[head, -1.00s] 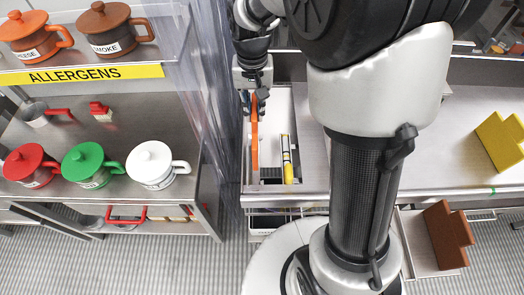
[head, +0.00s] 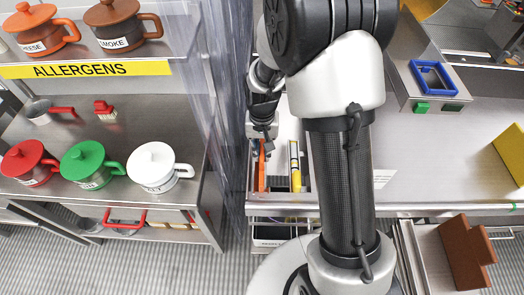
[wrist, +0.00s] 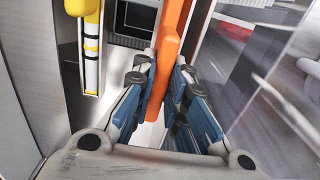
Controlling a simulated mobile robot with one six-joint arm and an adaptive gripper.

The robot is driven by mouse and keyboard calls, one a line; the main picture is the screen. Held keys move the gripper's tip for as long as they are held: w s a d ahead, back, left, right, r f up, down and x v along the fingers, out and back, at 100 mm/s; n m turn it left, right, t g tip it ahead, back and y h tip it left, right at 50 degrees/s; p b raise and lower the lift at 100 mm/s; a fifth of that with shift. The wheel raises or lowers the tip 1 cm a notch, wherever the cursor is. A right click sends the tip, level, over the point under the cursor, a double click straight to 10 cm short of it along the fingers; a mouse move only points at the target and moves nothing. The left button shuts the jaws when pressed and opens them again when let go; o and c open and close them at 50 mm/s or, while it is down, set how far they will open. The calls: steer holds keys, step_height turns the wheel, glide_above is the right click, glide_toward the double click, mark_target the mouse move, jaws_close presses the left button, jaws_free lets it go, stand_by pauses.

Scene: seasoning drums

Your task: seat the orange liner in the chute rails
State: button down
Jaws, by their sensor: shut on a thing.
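My gripper (head: 262,140) points down over the tray at the left end of the counter. It is shut on an upright-looking orange bar (head: 262,172), whose lower part shows below the fingers. In the wrist view the orange bar (wrist: 170,50) runs between the blue finger pads of the gripper (wrist: 160,95). I cannot tell whether this bar is the liner. Another orange piece (head: 418,8) shows partly at the top right edge and may be the liner. I cannot make out the chute rails.
A yellow and white tube (head: 295,165) stands in the tray beside the orange bar; it also shows in the wrist view (wrist: 91,50). A clear curtain (head: 225,100) and the allergen shelf (head: 90,70) are close on the left. A blue frame (head: 433,77) sits back right.

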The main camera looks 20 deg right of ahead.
steer(key=c, duration=1.6)
jaws_free()
steer(key=shift+f, duration=0.1)
step_height(320, 180, up, 12)
steer(key=p, duration=0.3)
steer(key=s+r+n+t, duration=0.2)
steer(key=s+r, duration=0.7)
steer(key=r, duration=0.3)
steer(key=s+r+n+t, duration=0.1)
steer(key=s+r, duration=0.3)
steer(key=s, duration=0.8)
steer(key=shift+s+n+t, duration=0.25)
steer(key=shift+n+t, duration=0.05)
steer(key=shift+t, duration=0.5)
